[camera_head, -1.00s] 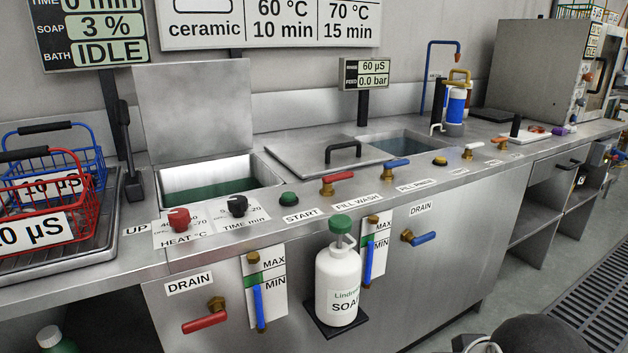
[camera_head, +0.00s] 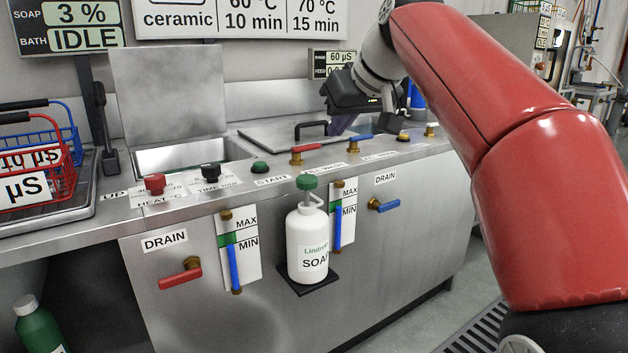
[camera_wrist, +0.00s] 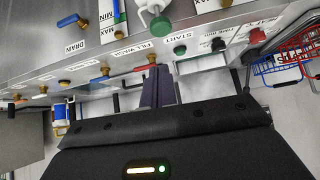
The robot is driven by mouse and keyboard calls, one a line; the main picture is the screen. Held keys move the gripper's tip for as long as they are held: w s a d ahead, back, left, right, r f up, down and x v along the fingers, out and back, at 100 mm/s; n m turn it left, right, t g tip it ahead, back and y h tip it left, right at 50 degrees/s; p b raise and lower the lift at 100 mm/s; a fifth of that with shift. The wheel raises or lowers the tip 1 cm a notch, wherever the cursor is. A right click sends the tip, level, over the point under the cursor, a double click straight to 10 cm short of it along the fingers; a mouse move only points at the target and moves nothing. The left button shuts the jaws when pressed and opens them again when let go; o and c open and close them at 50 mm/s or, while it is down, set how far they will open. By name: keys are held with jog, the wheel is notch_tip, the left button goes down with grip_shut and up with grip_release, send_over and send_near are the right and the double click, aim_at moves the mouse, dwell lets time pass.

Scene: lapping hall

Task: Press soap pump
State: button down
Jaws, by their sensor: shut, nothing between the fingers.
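The white soap bottle (camera_head: 307,248) stands upright on a small black shelf on the front panel of the steel counter. Its green pump head (camera_head: 306,182) sits on top, with a white curved spout below it. My gripper (camera_head: 339,124) is shut and empty, above the counter top, up and to the right of the pump and apart from it. In the wrist view my dark fingers (camera_wrist: 158,82) are together, and the green pump head (camera_wrist: 160,23) shows near the top edge, with most of the bottle cut off.
A red valve handle (camera_head: 308,147) and a blue one (camera_head: 360,138) lie along the counter edge near my gripper. A green start button (camera_head: 259,167) is left of them. Level gauges flank the bottle. A red basket (camera_head: 40,165) stands at the left. The floor before the counter is free.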

jog(key=shift+w+a+r+n, duration=0.4)
jog(key=shift+w+a+r, duration=0.05)
jog(key=shift+a, duration=0.1)
jog(key=b, duration=0.2)
send_over(312, 180)
jog(key=f, duration=0.7)
jog(key=shift+s, duration=0.2)
notch_tip(312, 180, down, 3)
jog(key=shift+w+a+r+b, duration=0.1)
jog(key=shift+w+r+b, duration=0.05)
jog(key=shift+b, duration=0.6)
jog(key=shift+f, duration=0.7)
jog(key=shift+f+b, duration=1.1)
jog(key=shift+f, duration=0.4)
